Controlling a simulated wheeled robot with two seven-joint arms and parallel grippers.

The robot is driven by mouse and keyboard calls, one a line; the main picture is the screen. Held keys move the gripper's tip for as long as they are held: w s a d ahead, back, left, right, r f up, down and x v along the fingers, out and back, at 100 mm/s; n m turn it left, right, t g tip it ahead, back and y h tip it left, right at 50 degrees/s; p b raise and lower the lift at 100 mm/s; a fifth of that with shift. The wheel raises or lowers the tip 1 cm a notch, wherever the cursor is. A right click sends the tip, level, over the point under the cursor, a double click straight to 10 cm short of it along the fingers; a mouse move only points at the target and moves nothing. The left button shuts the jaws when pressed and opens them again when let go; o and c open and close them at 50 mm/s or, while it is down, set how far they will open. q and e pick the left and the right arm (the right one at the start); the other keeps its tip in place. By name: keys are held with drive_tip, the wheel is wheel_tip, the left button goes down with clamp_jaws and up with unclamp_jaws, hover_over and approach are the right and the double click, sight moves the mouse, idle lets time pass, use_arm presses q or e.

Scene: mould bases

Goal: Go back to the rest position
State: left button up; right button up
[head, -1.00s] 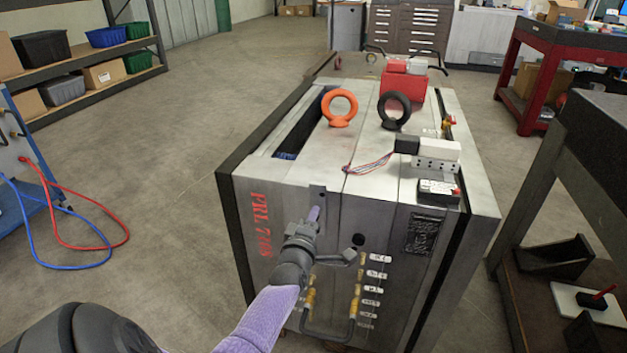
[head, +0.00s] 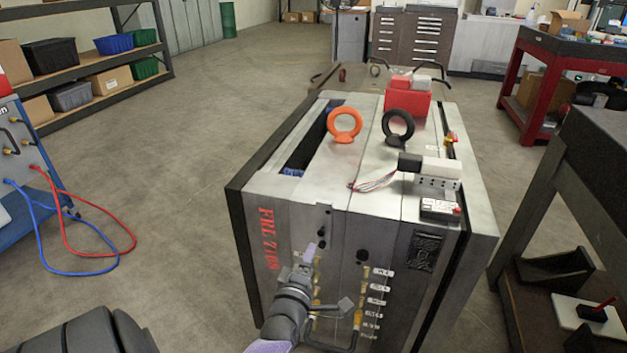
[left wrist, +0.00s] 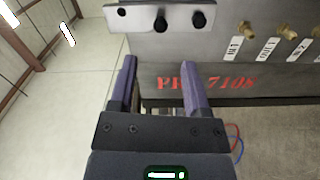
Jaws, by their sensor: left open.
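My left gripper (head: 308,254) is in front of the near face of the large grey steel mould base (head: 335,225), low in the head view. In the left wrist view its two purple fingers (left wrist: 160,78) stand apart with nothing between them. The mould base also fills the upper right of that view (left wrist: 215,48), with red lettering on its face. Whether the fingertips touch the mould base I cannot tell. My right gripper is in neither view.
An orange lifting ring (head: 345,135) and a black lifting ring (head: 398,137) stand on the mould base. Brass fittings with white labels (head: 377,287) line its near face. A dark workbench (head: 595,140) stands close on the right. Open floor (head: 190,180) lies on the left.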

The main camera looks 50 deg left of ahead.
use_arm(q)
drive_tip(key=shift+v, duration=1.05)
